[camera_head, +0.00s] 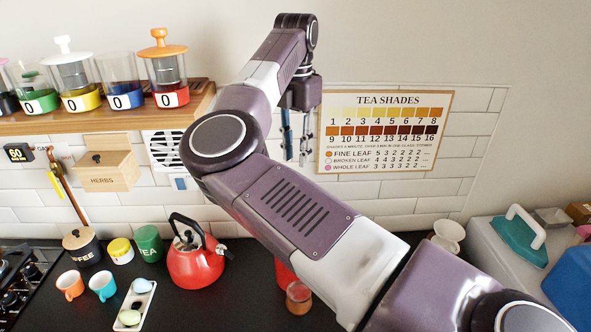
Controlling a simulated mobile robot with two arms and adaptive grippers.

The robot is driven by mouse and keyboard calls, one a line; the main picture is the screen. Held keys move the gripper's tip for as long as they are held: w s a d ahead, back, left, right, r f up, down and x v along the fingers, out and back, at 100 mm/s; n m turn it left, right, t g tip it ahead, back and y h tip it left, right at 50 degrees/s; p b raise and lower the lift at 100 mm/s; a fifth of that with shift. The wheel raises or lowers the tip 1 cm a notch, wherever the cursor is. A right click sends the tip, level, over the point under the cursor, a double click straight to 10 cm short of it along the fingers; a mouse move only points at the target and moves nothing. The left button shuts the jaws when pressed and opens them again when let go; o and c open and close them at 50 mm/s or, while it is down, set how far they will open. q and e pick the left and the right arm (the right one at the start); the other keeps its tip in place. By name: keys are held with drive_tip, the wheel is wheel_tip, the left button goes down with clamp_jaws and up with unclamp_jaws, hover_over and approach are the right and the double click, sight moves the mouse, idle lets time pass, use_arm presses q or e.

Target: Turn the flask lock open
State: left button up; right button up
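My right arm comes in from the lower right and reaches up across the middle. Its gripper (297,150) hangs from the wrist with two thin fingers pointing down, apart, with nothing seen between them. It is in front of the tiled wall, left of the tea chart. A red object (283,274) stands on the dark counter below, mostly hidden behind my arm. I cannot tell whether it is the flask, and no lock shows on it. A small brown-red jar or cup (299,299) stands in front of it. My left gripper is out of view.
A red kettle (195,268) with a black handle stands left of the red object. Cups, tins and a white tray (136,305) lie further left, by the hob (20,285). A wooden shelf (100,120) holds several glass canisters.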

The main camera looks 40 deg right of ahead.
drive_tip(key=f, duration=0.1)
drive_tip(key=s+a+f+p, duration=0.1)
drive_tip(key=f, duration=0.1)
drive_tip(key=shift+s+a, duration=0.15)
drive_tip(key=shift+s, duration=0.05)
drive_tip(key=shift+w+d+f+p, duration=0.15)
drive_tip(key=shift+f+p, duration=0.05)
drive_tip(key=shift+f, duration=0.45)
drive_tip(key=shift+w+d+f+p, duration=0.1)
drive_tip(key=shift+w+f+p, duration=0.05)
drive_tip(key=shift+f, duration=0.45)
drive_tip(key=shift+w+d+f, duration=0.1)
drive_tip(key=shift+d+f, duration=0.05)
drive_tip(key=shift+f, duration=0.3)
drive_tip(key=shift+r, duration=0.1)
drive_tip(key=shift+a, duration=0.2)
drive_tip(key=shift+c, duration=0.8)
drive_tip(key=shift+d, duration=0.1)
clamp_jaws()
